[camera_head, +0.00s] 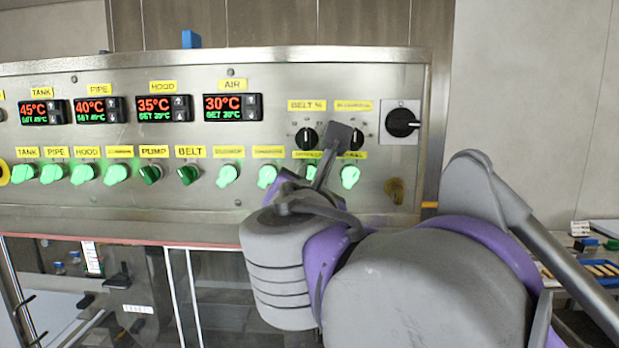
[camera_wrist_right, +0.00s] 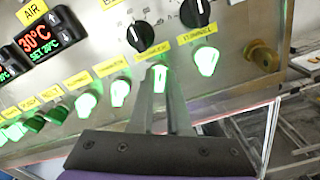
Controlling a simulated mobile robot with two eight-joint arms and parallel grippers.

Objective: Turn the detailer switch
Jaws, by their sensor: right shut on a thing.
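The detailer switch (camera_wrist_right: 158,76) is a green, lit knob in the lower row of a steel control panel, under a yellow label. In the wrist view it sits between the two fingers of my right gripper (camera_wrist_right: 160,82), which are shut on it. In the head view my right gripper (camera_head: 314,176) reaches the panel from the lower right and its hand and fingers hide most of that switch and part of its label. My left gripper is not in view.
Close by are a green tunnel switch (camera_head: 350,177) on the right, another green switch (camera_head: 267,176) on the left, and black dials (camera_head: 306,138) above. A large black rotary switch (camera_head: 402,122) and a brass lock (camera_head: 395,190) are further right. Temperature displays (camera_head: 164,107) stand left.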

